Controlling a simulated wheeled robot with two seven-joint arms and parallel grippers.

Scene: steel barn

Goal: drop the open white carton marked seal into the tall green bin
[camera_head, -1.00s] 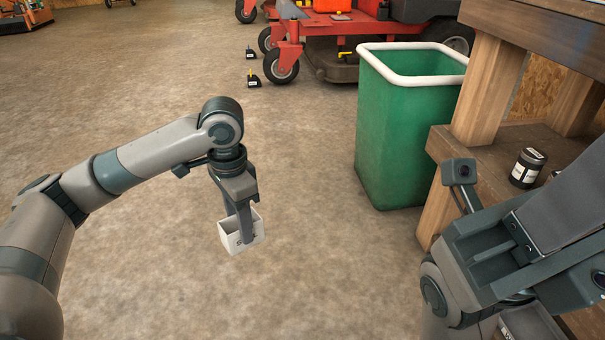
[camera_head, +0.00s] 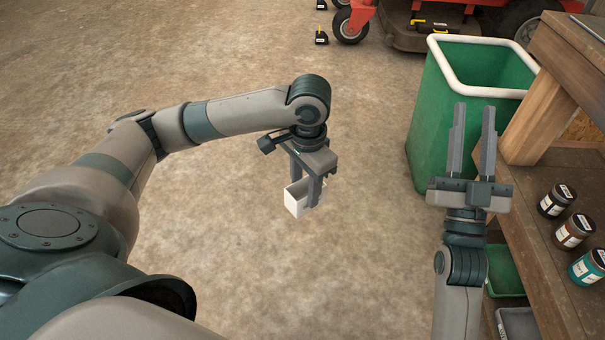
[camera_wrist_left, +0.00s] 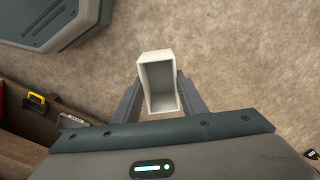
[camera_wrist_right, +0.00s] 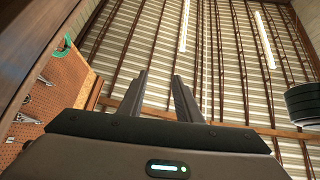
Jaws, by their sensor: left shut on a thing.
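The open white carton (camera_head: 294,203) hangs above the floor, shut between the fingers of my left gripper (camera_head: 309,192). In the left wrist view the carton (camera_wrist_left: 158,86) shows its open top and empty inside, with a finger on each side. Its marking is not readable now. The tall green bin (camera_head: 428,115) with a white rim stands on the floor to the right of the carton, apart from it. My right gripper (camera_head: 471,142) is open and empty, its fingers pointing up in front of the bin. The right wrist view shows nothing between its fingers (camera_wrist_right: 158,88).
A wooden bench (camera_head: 545,225) stands at the right, close to the bin, with several jars (camera_head: 556,200) on its lower shelf. A red machine (camera_head: 440,25) is behind the bin. The floor at the left and middle is clear.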

